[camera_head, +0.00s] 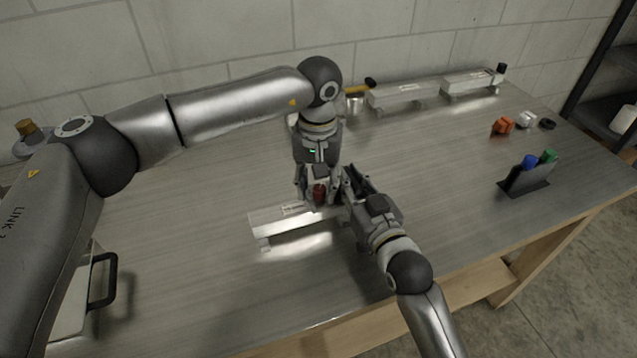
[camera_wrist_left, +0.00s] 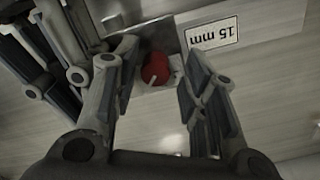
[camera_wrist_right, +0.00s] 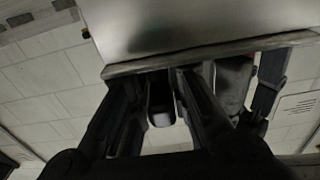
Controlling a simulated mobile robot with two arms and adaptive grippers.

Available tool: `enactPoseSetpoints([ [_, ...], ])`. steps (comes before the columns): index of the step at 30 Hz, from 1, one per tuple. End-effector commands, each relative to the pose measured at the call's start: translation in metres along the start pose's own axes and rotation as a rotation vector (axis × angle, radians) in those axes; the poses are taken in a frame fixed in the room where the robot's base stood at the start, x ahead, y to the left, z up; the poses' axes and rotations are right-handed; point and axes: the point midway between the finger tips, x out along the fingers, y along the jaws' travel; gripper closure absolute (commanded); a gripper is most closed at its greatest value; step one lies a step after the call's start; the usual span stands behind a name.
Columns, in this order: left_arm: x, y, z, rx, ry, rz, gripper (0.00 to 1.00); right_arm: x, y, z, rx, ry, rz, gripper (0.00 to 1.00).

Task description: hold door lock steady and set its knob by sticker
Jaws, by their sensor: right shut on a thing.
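The door lock (camera_head: 275,220) is a pale metal bar lying on the table in front of me. Its red knob (camera_head: 319,192) stands near its right end. In the left wrist view the knob (camera_wrist_left: 155,70) shows a white mark, beside a sticker (camera_wrist_left: 214,34) reading "15 mm", upside down there. My left gripper (camera_head: 316,198) comes from above, its fingers open on both sides of the knob with gaps visible. My right gripper (camera_head: 345,186) is shut on the lock at its right end. In the right wrist view its fingers meet the edge of a metal plate (camera_wrist_right: 180,50); the exact grip is hidden.
Two similar metal bars (camera_head: 396,95) (camera_head: 468,83) stand along the back wall. A cup (camera_head: 355,103) stands behind my left gripper. Small orange (camera_head: 502,126), white and black parts and a marker holder (camera_head: 524,182) are at the right. The middle right table is clear.

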Motion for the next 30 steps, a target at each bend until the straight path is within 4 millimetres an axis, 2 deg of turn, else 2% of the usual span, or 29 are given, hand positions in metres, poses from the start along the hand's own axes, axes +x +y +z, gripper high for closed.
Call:
enactPoseSetpoints([
  [8, -0.005, 0.005, 0.001, 0.007, 0.002, 0.009, 0.56, 0.000, -0.003, 0.000, 0.001, 0.000, -0.006, 1.00],
  [21, -0.066, 0.002, 0.000, 0.003, 0.003, 0.005, 0.56, 0.000, -0.003, 0.000, 0.002, -0.001, -0.006, 1.00],
  [25, -0.077, 0.001, 0.000, 0.001, 0.002, 0.002, 0.56, 0.000, -0.003, 0.000, 0.002, 0.000, -0.005, 1.00],
  [30, -0.080, 0.001, 0.000, 0.001, 0.000, 0.002, 0.56, 0.000, -0.002, 0.000, 0.001, 0.000, -0.004, 1.00],
])
